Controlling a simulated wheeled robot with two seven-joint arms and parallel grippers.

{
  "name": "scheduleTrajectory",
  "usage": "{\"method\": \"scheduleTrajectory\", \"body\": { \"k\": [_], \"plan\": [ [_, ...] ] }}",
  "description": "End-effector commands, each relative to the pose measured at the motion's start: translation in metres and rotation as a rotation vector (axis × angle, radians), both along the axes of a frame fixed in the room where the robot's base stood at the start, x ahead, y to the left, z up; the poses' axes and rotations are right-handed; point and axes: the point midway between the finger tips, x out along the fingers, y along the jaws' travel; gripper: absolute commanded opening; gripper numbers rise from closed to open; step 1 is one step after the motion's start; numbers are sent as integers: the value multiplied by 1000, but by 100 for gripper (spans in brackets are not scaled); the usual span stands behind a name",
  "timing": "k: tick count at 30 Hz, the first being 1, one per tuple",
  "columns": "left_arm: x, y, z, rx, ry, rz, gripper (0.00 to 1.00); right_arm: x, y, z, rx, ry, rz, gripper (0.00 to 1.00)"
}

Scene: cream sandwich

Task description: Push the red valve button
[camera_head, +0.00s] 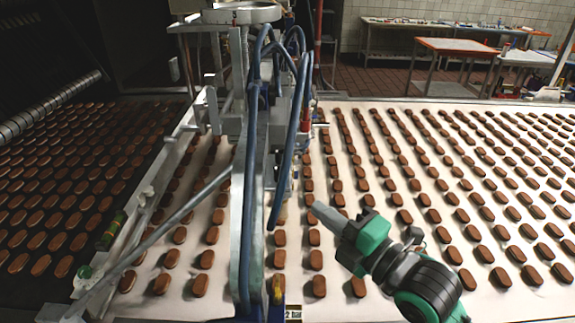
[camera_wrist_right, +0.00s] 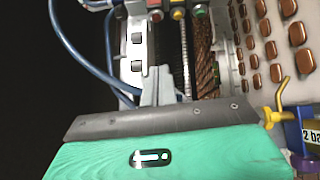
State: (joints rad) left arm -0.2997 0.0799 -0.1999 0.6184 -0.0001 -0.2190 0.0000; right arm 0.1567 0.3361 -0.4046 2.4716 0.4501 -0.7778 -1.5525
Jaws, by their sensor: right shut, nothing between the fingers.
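My right gripper (camera_head: 318,210) is in the head view, right of the machine's blue hoses and above the cookie belt. Its grey fingers are shut with nothing between them. In the right wrist view the shut fingers (camera_wrist_right: 158,82) point toward a row of small coloured buttons at the top edge. The red button (camera_wrist_right: 154,3) is the left one, partly cut off by the frame edge, and the fingertips are apart from it. A yellow button (camera_wrist_right: 178,13) and a green button (camera_wrist_right: 199,10) sit to its right. I cannot make out the red button in the head view. My left gripper is not in view.
The machine frame (camera_head: 248,150) with blue hoses (camera_head: 283,130) stands left of my right arm. Rows of brown cookies (camera_head: 430,215) cover the white belt. A yellow-handled valve (camera_wrist_right: 277,105) with a "2 bar" label is close on the right in the wrist view.

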Motion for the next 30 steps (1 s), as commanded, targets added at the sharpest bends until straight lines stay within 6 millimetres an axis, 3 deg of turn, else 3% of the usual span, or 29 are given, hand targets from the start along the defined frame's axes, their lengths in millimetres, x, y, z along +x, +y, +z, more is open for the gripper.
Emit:
{"method": "scheduleTrajectory", "body": {
  "k": [11, 26, 30],
  "plan": [
    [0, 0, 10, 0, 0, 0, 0, 14, 11, 4, 5, 4, -2, 0],
    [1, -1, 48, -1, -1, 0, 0, 75, 68, 10, 4, 5, -1, 0],
    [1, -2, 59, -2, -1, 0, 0, 96, 65, 11, 2, 6, -3, 0]
  ]
}}
